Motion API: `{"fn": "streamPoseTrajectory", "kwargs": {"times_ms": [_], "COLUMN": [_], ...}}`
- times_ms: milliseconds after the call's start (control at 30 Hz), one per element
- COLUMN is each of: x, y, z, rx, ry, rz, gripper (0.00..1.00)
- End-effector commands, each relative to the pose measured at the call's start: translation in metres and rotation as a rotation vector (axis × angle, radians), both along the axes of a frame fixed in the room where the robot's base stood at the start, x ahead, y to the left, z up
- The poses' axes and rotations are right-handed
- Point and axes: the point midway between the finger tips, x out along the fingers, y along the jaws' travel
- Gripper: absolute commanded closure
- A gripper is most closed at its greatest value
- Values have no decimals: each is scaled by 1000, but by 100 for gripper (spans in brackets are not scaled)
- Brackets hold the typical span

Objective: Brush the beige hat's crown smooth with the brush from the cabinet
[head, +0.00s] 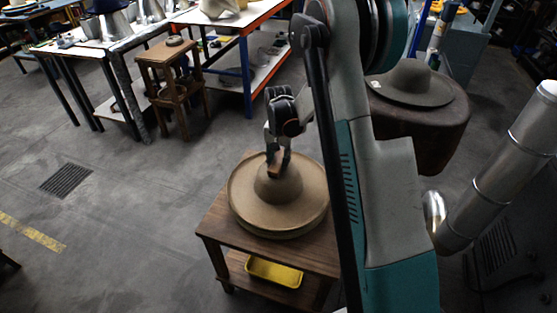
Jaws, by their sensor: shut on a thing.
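The beige hat (255,213) lies brim down on a small dark wooden cabinet (214,228). Its rounded crown (281,188) points up. My gripper (277,163) is directly above the crown and shut on a small brown brush (275,171). The brush is at the top of the crown; I cannot tell whether it touches the felt. The gripper's fingers hide part of the brush. My arm covers the right side of the cabinet.
A yellow tray (274,272) sits on the cabinet's lower shelf. A grey-brown hat (412,84) rests on a round dark stand (424,127) behind my arm. A wooden stool (167,77) and worktables stand at the back. A silver pipe (508,165) is at right.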

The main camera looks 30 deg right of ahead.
Motion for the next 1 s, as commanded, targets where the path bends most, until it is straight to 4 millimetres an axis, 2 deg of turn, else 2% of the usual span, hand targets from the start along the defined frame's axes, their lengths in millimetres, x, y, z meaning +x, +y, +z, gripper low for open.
{"fn": "streamPoseTrajectory", "kwargs": {"times_ms": [567,1000], "x": [-1,-15], "y": [1,15], "z": [-5,-5], "rx": [0,0], "ry": [0,0], "rz": [0,0], "gripper": [87,87]}}
